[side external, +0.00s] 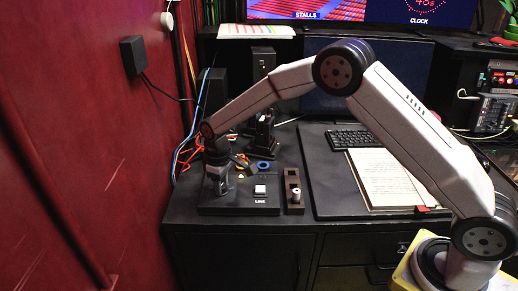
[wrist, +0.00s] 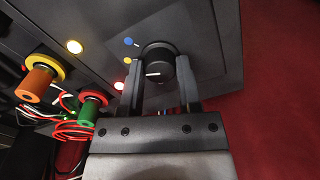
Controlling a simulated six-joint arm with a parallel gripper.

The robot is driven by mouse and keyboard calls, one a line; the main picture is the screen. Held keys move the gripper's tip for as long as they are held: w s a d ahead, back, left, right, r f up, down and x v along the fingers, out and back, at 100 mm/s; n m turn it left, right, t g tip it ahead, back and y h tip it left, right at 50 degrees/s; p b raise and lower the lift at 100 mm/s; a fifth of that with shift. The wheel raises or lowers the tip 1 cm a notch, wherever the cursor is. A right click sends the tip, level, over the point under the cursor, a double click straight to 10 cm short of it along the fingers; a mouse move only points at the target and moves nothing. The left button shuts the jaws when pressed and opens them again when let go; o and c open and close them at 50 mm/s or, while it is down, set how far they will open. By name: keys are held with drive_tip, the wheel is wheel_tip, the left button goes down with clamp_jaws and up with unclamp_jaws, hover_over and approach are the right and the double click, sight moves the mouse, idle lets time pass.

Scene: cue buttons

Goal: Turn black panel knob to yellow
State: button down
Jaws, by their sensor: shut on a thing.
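The black panel (side external: 240,207) lies on the desk at the left, with my gripper (side external: 217,188) pointing down over its left part. In the wrist view my gripper (wrist: 159,84) has its two fingers on either side of the round black knob (wrist: 158,62), shut on it. A short white pointer line on the knob points left in that view. My fingers hide part of the knob's surroundings.
Orange (wrist: 36,84) and green (wrist: 90,108) spools and red cable lie near the panel. The red wall (side external: 90,140) is close at left.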

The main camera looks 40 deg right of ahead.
sight(227, 191)
idle(0.3)
drive_tip(key=shift+c, duration=1.5)
unclamp_jaws()
drive_tip(key=shift+r, duration=0.2)
drive_tip(key=shift+r, duration=3.8)
drive_tip(key=shift+s+d, duration=0.1)
drive_tip(key=s+d+m+t, duration=0.1)
drive_tip(key=s+d, duration=0.3)
drive_tip(key=s, duration=0.8)
drive_tip(key=s+d+f+m+t, duration=0.1)
drive_tip(key=s+d+m, duration=0.3)
drive_tip(key=s, duration=0.9)
drive_tip(key=shift+d+f+t, duration=0.15)
drive_tip(key=shift+d+t, duration=0.15)
drive_tip(key=shift+d, duration=0.45)
